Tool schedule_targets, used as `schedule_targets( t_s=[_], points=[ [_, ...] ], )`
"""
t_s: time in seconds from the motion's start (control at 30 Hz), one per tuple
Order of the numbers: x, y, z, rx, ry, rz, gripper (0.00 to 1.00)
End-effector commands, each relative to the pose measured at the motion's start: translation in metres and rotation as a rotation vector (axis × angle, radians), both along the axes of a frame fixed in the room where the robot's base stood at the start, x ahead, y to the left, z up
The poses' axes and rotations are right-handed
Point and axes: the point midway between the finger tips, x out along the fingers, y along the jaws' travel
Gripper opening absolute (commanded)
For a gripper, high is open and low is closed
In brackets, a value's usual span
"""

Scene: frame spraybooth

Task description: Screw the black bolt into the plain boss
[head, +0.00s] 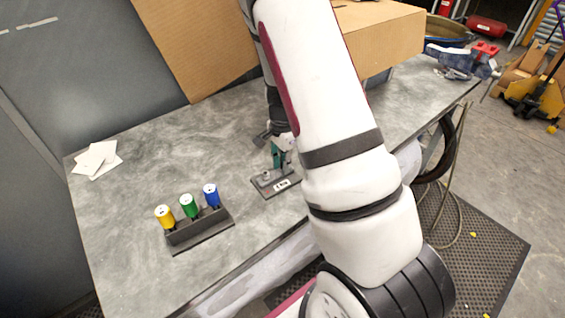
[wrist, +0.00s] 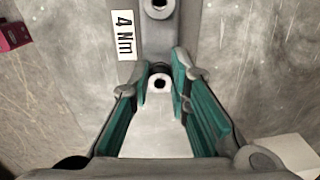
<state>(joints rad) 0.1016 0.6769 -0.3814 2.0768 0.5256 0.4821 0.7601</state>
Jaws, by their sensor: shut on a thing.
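A grey fixture plate (head: 262,189) lies on the bench with a white label (head: 281,184), which reads "4 Nm" in the wrist view (wrist: 124,35). My gripper (head: 279,163) points down over the plate. In the wrist view its teal-padded fingers (wrist: 160,78) are closed around a small round piece, the black bolt (wrist: 158,69), with a pale ring and dark centre facing up. The pads hide its sides, and I cannot tell how deep it sits. A grey boss (wrist: 158,6) with a dark hole stands free at the top edge of the wrist view.
A dark rack (head: 203,232) with yellow, green and blue capped pieces (head: 188,206) stands left of the plate. White papers (head: 96,159) lie at the far left. Cardboard boxes (head: 380,38) stand at the back. A red piece (wrist: 12,36) shows left in the wrist view. The bench between is clear.

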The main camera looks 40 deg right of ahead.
Motion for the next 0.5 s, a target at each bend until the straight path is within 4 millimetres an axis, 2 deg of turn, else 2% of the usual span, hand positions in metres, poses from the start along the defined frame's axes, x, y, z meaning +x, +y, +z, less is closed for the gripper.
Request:
schedule_targets(
  t_s=[0.3, 0.5],
  points=[
    [-0.0010, 0.0015, 0.0001, 0.003, 0.003, -0.027, 0.00],
    [0.0014, 0.0012, 0.0001, 0.000, 0.001, -0.277, 0.00]
  ],
)
